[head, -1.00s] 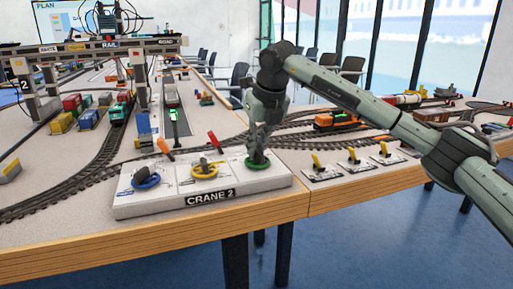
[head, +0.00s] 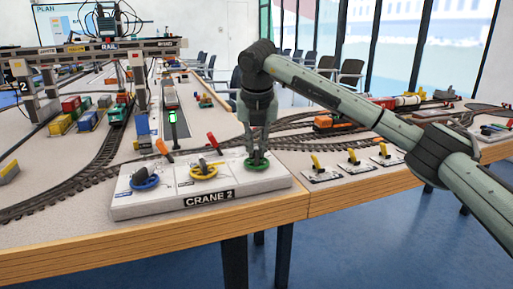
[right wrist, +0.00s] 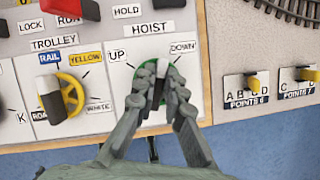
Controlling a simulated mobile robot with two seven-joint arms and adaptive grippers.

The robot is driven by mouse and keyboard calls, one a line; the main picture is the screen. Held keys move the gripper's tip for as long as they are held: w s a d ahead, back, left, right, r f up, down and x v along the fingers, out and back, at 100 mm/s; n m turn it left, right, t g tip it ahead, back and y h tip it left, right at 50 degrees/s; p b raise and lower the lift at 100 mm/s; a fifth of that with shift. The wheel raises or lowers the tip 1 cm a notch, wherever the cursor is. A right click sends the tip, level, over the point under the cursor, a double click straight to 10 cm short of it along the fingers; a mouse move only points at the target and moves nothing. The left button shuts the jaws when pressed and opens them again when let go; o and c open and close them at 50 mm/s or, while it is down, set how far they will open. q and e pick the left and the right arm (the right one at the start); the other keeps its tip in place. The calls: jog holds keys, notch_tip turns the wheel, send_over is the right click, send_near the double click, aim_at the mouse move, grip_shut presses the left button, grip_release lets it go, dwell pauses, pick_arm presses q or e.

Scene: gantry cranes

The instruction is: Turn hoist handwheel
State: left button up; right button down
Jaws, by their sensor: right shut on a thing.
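The hoist handwheel is a green wheel (head: 257,162) at the right end of the white CRANE 2 panel (head: 160,205). In the right wrist view the green wheel (right wrist: 146,108) sits below the label HOIST, between UP on its left and DOWN on its right. My right gripper (head: 257,152) points down onto it from above. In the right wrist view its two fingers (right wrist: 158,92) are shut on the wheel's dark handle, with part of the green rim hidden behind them. My left gripper is not in view.
A yellow trolley wheel (head: 204,172) and a blue wheel (head: 145,179) sit left on the same panel. Orange and red levers (head: 214,142) stand along its back edge. Several yellow switches (head: 353,155) lie to the right. The gantry crane (head: 110,48) stands at the back left.

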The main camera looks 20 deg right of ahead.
jog(key=c, duration=1.6)
grip_release()
jog(key=v, duration=1.2)
jog(key=shift+a, duration=0.1)
